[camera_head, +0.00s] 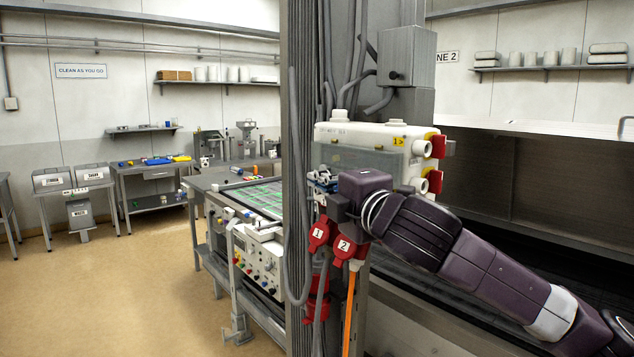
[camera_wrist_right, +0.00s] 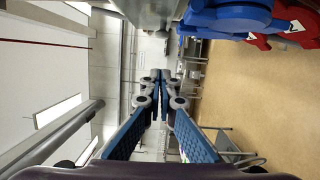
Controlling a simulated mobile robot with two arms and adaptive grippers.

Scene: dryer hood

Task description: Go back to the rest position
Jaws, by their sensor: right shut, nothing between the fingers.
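My right arm reaches in from the right in the head view. Its gripper (camera_head: 322,181) is beside the column, just below the white box and above the hanging red plugs. In the right wrist view the two blue-padded fingers (camera_wrist_right: 160,76) meet at their tips, with nothing seen between them. My left gripper is not in view.
The white box (camera_head: 350,133) has sockets on its right side. Red plugs 1 (camera_head: 318,234) and 2 (camera_head: 345,247) hang close below my gripper, with an orange cable (camera_head: 350,310). A metal column (camera_head: 299,90) stands left. Blue (camera_wrist_right: 230,16) and red parts edge the wrist view. Open floor (camera_head: 130,290) lies left.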

